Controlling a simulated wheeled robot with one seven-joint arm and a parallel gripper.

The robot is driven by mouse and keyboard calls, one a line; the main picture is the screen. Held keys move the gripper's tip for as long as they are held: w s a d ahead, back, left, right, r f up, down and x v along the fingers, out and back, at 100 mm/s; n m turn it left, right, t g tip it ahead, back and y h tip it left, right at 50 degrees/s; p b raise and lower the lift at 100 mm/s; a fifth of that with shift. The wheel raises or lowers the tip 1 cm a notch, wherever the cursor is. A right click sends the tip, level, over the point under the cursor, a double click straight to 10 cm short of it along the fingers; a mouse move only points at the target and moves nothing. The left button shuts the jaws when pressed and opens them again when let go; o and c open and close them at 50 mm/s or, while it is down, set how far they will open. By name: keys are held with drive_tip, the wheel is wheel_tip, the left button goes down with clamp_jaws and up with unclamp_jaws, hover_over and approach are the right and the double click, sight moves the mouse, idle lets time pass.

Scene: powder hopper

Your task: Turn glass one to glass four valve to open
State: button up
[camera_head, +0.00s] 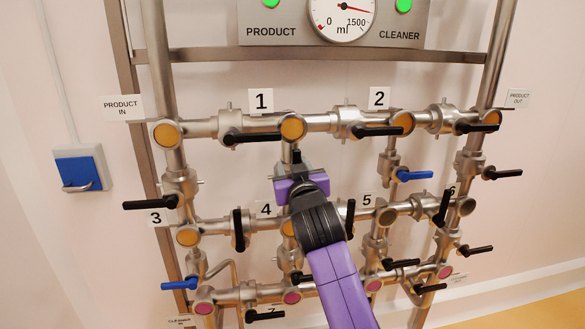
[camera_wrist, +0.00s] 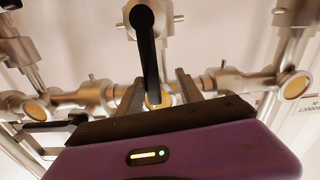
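In the head view, the yellow sight glass beside label 1 (camera_head: 292,127) has a vertical pipe going down from it toward the yellow glass beside label 4 (camera_head: 289,228). My gripper (camera_head: 298,171) is in front of this pipe and hides most of its valve; a short black handle tip (camera_head: 297,154) shows above it. In the wrist view, which is upside down, a black handle (camera_wrist: 147,50) runs roughly along the pipe line between the two fingers of my gripper (camera_wrist: 160,92). The fingers are apart, with gaps on both sides of the handle. Contact is not visible.
Several black handles are close by: a horizontal one under label 1 (camera_head: 252,137), an upright one beside label 4 (camera_head: 238,229), and an upright one near label 5 (camera_head: 350,219). A blue handle (camera_head: 414,175) is to the right. A gauge (camera_head: 341,18) is above.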

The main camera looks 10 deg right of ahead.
drive_tip(key=s+b, duration=0.1)
drive_tip(key=s, duration=0.6)
drive_tip(key=shift+s+b, duration=0.3)
drive_tip(key=shift+s, duration=0.1)
drive_tip(key=shift+r, duration=0.1)
drive_tip(key=s+a+r+t+y, duration=0.1)
drive_tip(key=s+r+t, duration=0.2)
drive_tip(key=s+r, duration=0.1)
drive_tip(key=s+d+f+y, duration=0.1)
drive_tip(key=s+d+f, duration=0.1)
drive_tip(key=s+f, duration=0.75)
drive_tip(key=s+d+f, duration=0.3)
drive_tip(key=s+f, duration=0.6)
drive_tip(key=s, duration=0.2)
drive_tip(key=s+d+f+g, duration=0.1)
drive_tip(key=s+f+g, duration=0.1)
drive_tip(key=s, duration=0.8)
drive_tip(key=s+d+f+m+g+h, duration=0.1)
drive_tip(key=s+f, duration=0.4)
drive_tip(key=s, duration=0.5)
drive_tip(key=s+d+f+g+h, duration=0.1)
drive_tip(key=s+d+f+g, duration=0.2)
drive_tip(key=s, duration=0.7)
drive_tip(key=shift+s+f, duration=0.3)
drive_tip(key=shift+f, duration=0.05)
